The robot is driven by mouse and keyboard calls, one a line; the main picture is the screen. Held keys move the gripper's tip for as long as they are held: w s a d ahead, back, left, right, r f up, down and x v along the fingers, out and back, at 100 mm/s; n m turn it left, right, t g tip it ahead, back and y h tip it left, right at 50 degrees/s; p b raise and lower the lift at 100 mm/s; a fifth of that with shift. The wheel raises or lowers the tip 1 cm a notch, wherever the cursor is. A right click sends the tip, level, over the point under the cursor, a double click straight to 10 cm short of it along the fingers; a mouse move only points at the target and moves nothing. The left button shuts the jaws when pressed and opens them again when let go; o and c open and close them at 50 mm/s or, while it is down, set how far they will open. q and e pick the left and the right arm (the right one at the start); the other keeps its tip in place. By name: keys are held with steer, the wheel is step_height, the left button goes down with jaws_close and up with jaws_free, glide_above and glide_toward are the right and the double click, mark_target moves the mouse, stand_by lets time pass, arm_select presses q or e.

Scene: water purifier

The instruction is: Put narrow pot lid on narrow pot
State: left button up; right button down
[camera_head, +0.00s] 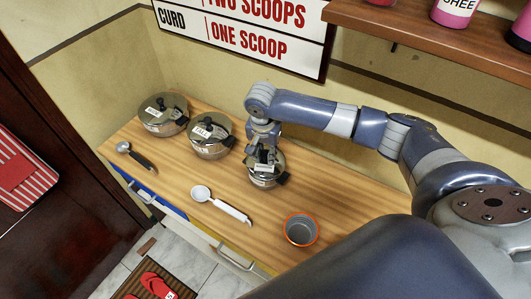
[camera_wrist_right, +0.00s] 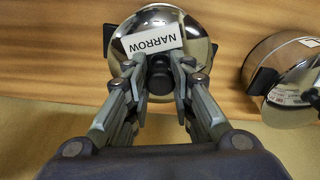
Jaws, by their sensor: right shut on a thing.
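The narrow pot (camera_head: 262,184) is a shiny metal pot with dark handles, standing on the wooden counter. Its lid (camera_wrist_right: 158,18) is round and shiny with a white label reading NARROW. My right gripper (camera_wrist_right: 160,77) is shut on the lid's black knob; its fingers close in from both sides. In the head view my right gripper (camera_head: 264,160) is directly over the narrow pot, with the lid at the pot's top. Whether the lid rests fully on the rim or hovers slightly cannot be told, since the gripper hides part of it. My left gripper is not in view.
Two other lidded pots, one at the far left (camera_head: 162,122) and one in the middle (camera_head: 210,148), stand left of the narrow pot. A ladle (camera_head: 130,151), a white-handled scoop (camera_head: 222,205) and an orange-rimmed grey cup (camera_head: 301,232) are on the counter. A wall shelf (camera_head: 440,42) overhangs the right.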

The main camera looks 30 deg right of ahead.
steer(key=shift+f, duration=0.35)
steer(key=shift+r, duration=0.1)
stand_by(0.5)
steer(key=shift+p, duration=0.5)
stand_by(0.6)
steer(key=shift+p, duration=0.7)
steer(key=shift+f, duration=0.65)
